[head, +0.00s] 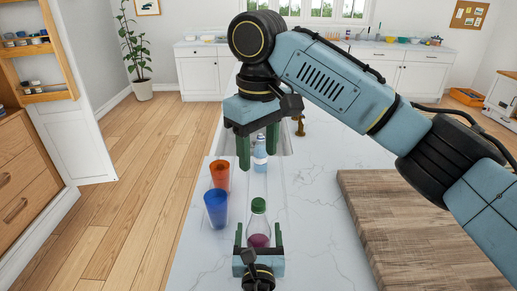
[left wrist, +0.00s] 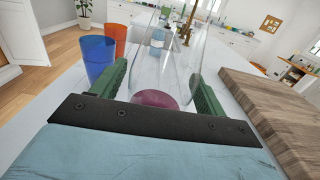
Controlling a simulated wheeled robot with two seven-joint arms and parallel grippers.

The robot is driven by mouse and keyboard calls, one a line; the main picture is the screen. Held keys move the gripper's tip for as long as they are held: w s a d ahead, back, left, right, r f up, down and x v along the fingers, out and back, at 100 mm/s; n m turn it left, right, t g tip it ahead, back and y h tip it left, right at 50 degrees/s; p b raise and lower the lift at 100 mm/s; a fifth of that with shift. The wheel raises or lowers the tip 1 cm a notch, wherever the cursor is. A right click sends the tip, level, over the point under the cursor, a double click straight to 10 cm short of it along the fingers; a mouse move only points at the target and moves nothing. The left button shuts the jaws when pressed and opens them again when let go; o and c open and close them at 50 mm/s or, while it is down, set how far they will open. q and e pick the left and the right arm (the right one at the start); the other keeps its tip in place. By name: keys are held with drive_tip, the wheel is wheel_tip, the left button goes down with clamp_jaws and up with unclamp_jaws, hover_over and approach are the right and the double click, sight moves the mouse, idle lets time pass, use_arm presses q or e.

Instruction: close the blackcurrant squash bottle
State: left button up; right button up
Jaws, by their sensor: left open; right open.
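The squash bottle (head: 258,228) is clear, with a little purple liquid at the bottom, and stands upright on the counter. A green cap (head: 258,205) sits at its top; I cannot tell whether it is tight. In the left wrist view the bottle (left wrist: 160,75) fills the middle and its top is out of frame. My left gripper (head: 258,234) is open, with a green finger on either side of the bottle's lower part. My right gripper (head: 258,160) is open, pointing down, higher up and beyond the bottle in the head view.
A blue cup (head: 216,208) and an orange cup (head: 219,175) stand left of the bottle. A small bottle with a blue label (head: 260,153) stands farther back, near the sink and brass tap (head: 300,125). A wooden board (head: 410,235) lies to the right, with bare marble between.

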use_arm(q)
drive_tip(key=s+b, duration=0.1)
drive_tip(key=s, duration=1.2)
